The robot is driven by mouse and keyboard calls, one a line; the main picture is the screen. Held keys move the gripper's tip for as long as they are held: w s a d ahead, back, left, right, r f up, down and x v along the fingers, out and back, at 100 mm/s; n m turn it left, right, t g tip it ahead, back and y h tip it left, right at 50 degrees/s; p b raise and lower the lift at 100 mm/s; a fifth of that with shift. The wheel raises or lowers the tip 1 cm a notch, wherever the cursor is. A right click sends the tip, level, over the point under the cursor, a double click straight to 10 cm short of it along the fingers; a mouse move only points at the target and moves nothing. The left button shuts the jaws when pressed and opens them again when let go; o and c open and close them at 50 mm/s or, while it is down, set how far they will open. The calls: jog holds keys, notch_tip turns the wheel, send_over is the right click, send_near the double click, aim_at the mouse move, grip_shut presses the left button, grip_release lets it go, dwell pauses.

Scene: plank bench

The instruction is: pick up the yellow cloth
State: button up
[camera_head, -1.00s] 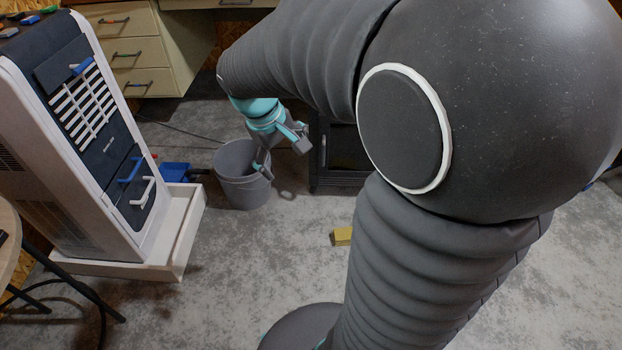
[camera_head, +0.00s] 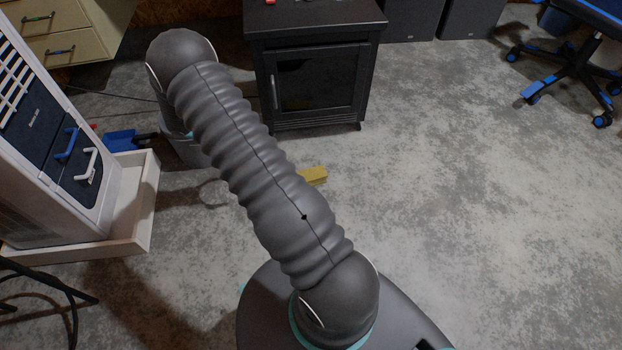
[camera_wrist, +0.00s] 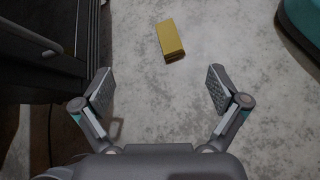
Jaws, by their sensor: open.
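The yellow cloth (camera_wrist: 170,39) is a small, block-shaped yellow piece lying on the grey floor. In the wrist view it is at the upper middle, beyond the fingertips and roughly between their lines. In the head view the cloth (camera_head: 313,175) shows just right of my arm, which hides part of it. My gripper (camera_wrist: 160,90) is open and empty, with its two fingers wide apart.
A black cabinet (camera_head: 312,75) stands behind the cloth; its side (camera_wrist: 45,45) shows at left in the wrist view. A grey bucket (camera_head: 184,152) is mostly hidden by my arm. A white cooler unit (camera_head: 60,150) stands left in a tray (camera_head: 140,205).

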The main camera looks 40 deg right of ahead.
aim_at(305, 176)
jog(key=d+f+n+h, duration=0.1)
jog(key=f, duration=0.5)
jog(key=s+d+f+n+h+b, duration=0.1)
jog(key=f, duration=0.6)
jog(key=s+d+f+n+h, duration=0.1)
jog(key=f+n, duration=0.1)
jog(key=f, duration=0.4)
jog(key=shift+d+f, duration=0.1)
jog(key=shift+f, duration=0.2)
jog(key=shift+s+d+f, duration=0.2)
jog(key=shift+f, duration=0.05)
jog(key=x, duration=0.8)
jog(key=shift+s, duration=0.15)
jog(key=shift+s+x, duration=0.1)
jog(key=shift+x, duration=1.2)
jog(key=shift+s+x, duration=0.15)
jog(key=shift+x, duration=1.2)
jog(key=shift+r, duration=0.2)
jog(key=c, duration=1.2)
